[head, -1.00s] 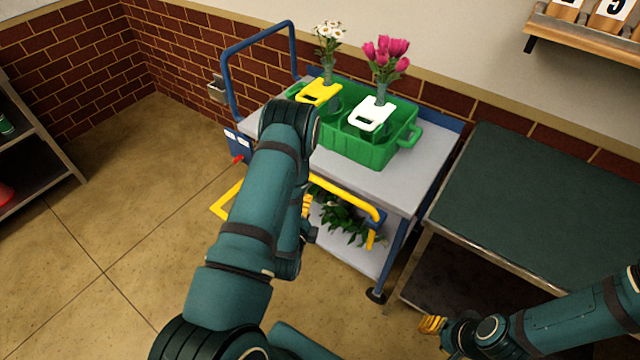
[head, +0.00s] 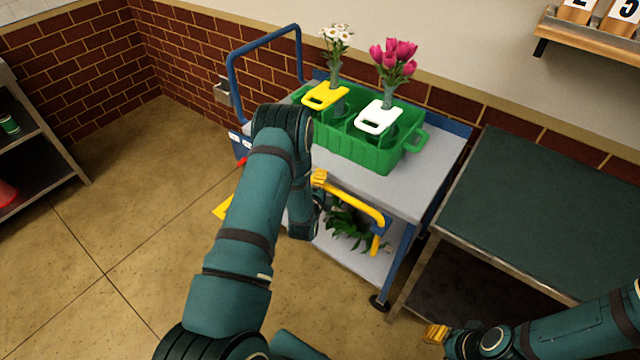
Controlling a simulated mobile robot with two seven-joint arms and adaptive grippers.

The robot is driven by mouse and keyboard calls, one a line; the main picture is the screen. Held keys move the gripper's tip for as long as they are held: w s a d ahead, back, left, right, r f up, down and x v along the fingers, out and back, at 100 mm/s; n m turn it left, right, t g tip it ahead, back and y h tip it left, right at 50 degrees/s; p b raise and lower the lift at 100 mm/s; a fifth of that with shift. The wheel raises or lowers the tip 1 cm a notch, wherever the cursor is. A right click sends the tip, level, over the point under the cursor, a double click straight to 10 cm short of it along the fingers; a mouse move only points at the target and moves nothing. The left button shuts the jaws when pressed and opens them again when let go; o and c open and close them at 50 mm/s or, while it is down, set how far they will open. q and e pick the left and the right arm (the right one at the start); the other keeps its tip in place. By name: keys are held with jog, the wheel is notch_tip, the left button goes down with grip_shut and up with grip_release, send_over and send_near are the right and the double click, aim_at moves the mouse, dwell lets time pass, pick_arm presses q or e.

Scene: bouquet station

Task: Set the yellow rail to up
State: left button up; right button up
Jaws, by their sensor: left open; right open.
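The yellow rail (head: 358,202) runs along the front side of the blue and grey cart, just below its top deck. Its right end bends down beside a blue bracket (head: 381,227). Its left part is hidden behind my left arm. My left gripper (head: 319,178) is open, with its yellow fingertips at the visible left end of the rail. I cannot tell whether they touch it. My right gripper (head: 436,333) is open and empty, low in front of the dark table, away from the rail.
The cart's top deck (head: 420,183) carries a green crate (head: 363,152) with yellow and white holders, white flowers (head: 336,40) and pink tulips (head: 393,57). Leafy plants (head: 345,228) lie on its lower shelf. A dark table (head: 540,210) stands at right. Floor at left is open.

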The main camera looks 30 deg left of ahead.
pick_arm(q)
jog(key=shift+o, duration=0.3)
grip_shut()
notch_tip(320, 180, up, 14)
jog(key=p, duration=0.6)
jog(key=shift+w+f, duration=0.15)
jog(key=shift+w, duration=0.05)
jog(key=shift+a, duration=0.1)
jog(key=shift+c, duration=1.1)
grip_release()
jog(key=shift+o, duration=0.8)
jog(key=shift+s, duration=0.1)
